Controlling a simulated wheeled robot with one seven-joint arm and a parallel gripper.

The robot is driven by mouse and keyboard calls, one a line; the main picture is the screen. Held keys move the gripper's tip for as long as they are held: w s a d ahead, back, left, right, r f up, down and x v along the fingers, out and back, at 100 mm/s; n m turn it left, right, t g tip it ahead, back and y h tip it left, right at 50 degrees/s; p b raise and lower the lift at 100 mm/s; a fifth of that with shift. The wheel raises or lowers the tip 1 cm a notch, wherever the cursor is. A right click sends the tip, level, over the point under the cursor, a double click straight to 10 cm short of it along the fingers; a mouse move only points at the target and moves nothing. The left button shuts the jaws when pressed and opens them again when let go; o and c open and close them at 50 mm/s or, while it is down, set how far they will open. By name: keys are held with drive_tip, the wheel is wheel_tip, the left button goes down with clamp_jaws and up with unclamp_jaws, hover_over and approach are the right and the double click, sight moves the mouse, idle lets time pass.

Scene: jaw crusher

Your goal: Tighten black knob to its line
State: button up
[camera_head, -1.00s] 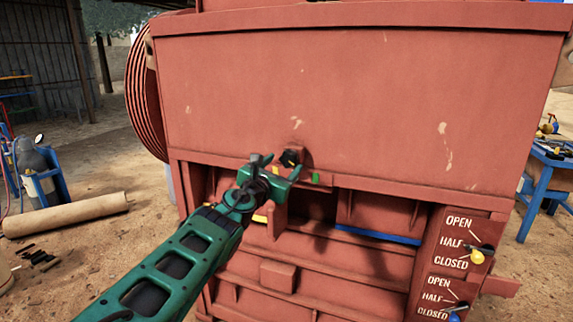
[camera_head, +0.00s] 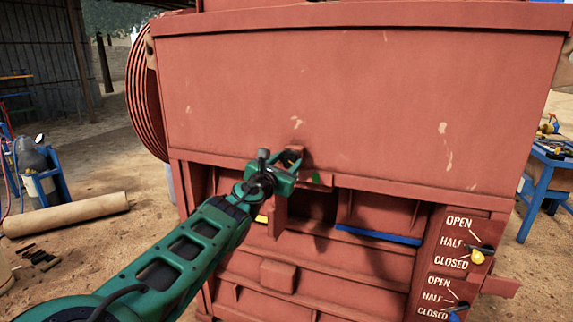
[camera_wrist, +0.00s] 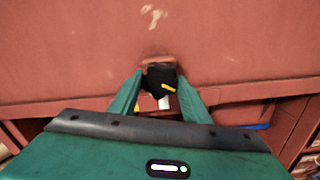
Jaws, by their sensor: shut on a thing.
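The black knob (camera_wrist: 159,75) sits on a small red mount on the front of the red crusher. It has a yellow pointer mark (camera_wrist: 169,87) that slants toward the lower right in the wrist view. A white mark (camera_wrist: 164,103) shows just below the knob. My gripper (camera_wrist: 161,80) is shut on the knob, one green finger on each side. In the head view my gripper (camera_head: 287,168) covers most of the knob (camera_head: 291,155), and a green mark (camera_head: 315,178) shows to its right.
The red crusher body (camera_head: 350,95) fills the middle. Lower right are levers with OPEN, HALF and CLOSED labels, one with a yellow knob (camera_head: 477,257). A blue strip (camera_head: 378,236) lies below right of my gripper. A brown roll (camera_head: 66,213) lies on the ground at left.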

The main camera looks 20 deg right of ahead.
drive_tip(key=m, duration=0.4)
drive_tip(key=shift+m, duration=0.4)
drive_tip(key=m, duration=0.4)
drive_tip(key=shift+d+f, duration=0.1)
drive_tip(key=m, duration=0.5)
drive_tip(key=shift+s+f+m, duration=0.1)
drive_tip(key=shift+f+m, duration=0.05)
drive_tip(key=shift+m, duration=1.65)
